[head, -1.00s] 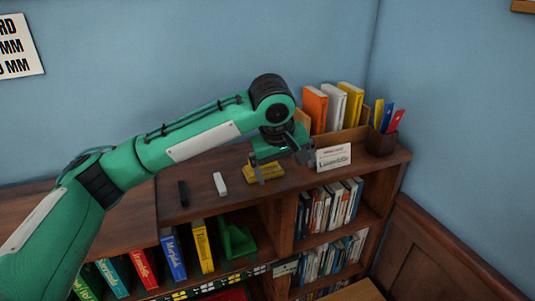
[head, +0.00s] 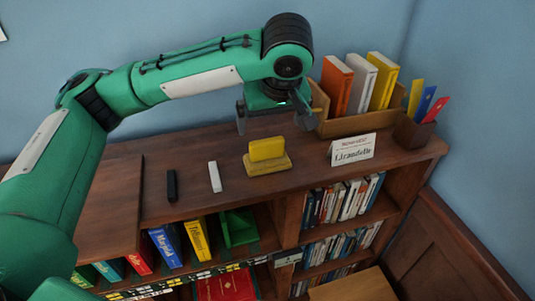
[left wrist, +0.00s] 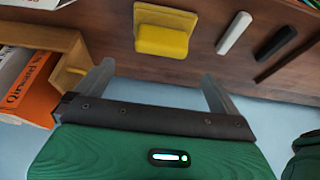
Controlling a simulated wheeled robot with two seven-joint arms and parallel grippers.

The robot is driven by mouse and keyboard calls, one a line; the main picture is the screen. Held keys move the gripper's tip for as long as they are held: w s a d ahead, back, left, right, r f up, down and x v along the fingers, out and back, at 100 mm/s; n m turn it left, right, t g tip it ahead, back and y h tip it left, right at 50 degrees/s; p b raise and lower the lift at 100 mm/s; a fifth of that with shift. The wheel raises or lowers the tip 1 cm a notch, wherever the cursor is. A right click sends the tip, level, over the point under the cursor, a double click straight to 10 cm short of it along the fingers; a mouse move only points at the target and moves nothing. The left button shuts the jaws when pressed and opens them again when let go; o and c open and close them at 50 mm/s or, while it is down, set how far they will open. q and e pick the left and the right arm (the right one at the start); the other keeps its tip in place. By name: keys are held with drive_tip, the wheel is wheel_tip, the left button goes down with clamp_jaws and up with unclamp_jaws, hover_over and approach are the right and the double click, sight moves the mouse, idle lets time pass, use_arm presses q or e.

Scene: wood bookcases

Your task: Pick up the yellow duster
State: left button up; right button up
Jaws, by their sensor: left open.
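The yellow duster (head: 267,149) stands on a flat yellowish wooden base (head: 268,167) on top of the bookcase (head: 215,199). In the left wrist view the duster (left wrist: 163,30) is above the gripper, toward the top of the picture. My left gripper (head: 277,114) is open and empty, with its fingers spread behind and above the duster, apart from it. In the left wrist view both fingers of the gripper (left wrist: 157,88) point toward the duster, with clear space between them. My right gripper is in neither view.
A white bar (head: 214,177) and a black bar (head: 171,186) lie left of the duster. A name card (head: 353,149), a wooden book holder (head: 358,123) and a pen cup (head: 413,132) stand to the right. The blue wall is close behind.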

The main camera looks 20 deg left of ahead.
sight(267, 140)
use_arm(q)
drive_tip(key=x, duration=0.2)
drive_tip(key=shift+w+a+f, duration=0.15)
drive_tip(key=shift+f, duration=0.15)
drive_tip(key=shift+f+p, duration=0.2)
drive_tip(key=shift+p, duration=0.2)
drive_tip(key=shift+w+a+f+p, duration=0.1)
drive_tip(key=shift+f+p, duration=0.2)
drive_tip(key=shift+f, duration=0.05)
drive_tip(key=p+x, duration=0.1)
drive_tip(key=x, duration=0.2)
drive_tip(key=shift+f, duration=0.65)
drive_tip(key=shift+c, duration=0.9)
drive_tip(key=c, duration=0.9)
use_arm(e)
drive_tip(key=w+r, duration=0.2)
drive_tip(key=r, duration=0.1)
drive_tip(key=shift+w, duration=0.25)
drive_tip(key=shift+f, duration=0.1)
